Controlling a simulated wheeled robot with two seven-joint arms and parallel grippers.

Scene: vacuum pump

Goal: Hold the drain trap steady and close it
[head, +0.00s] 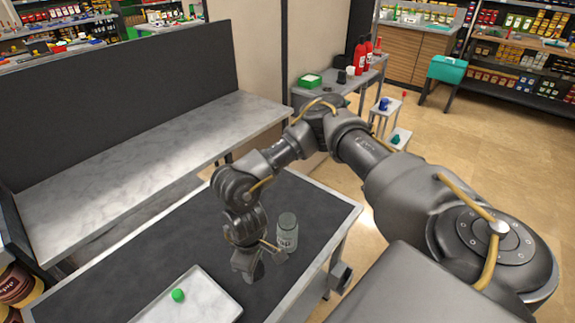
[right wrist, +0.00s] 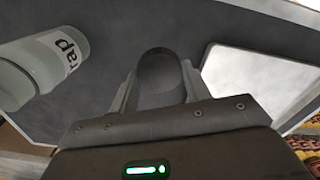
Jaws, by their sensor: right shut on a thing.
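The drain trap (head: 287,238) is a pale grey-green jar standing upright on the dark table, just right of my right gripper in the head view. In the right wrist view the trap (right wrist: 40,72) is at the left, its label partly reading "trap", apart from the fingers. My right gripper (head: 262,272) is low over the table. In the right wrist view its fingers (right wrist: 158,95) are shut on a dark grey round piece (right wrist: 160,75); I cannot tell for sure what this piece is. My left gripper is out of view.
A white tray (head: 205,300) with a small green round object (head: 178,295) lies on the dark table (head: 120,262), left of my right gripper. The tray also shows in the right wrist view (right wrist: 250,80). A marble-topped bench (head: 150,150) stands behind the table.

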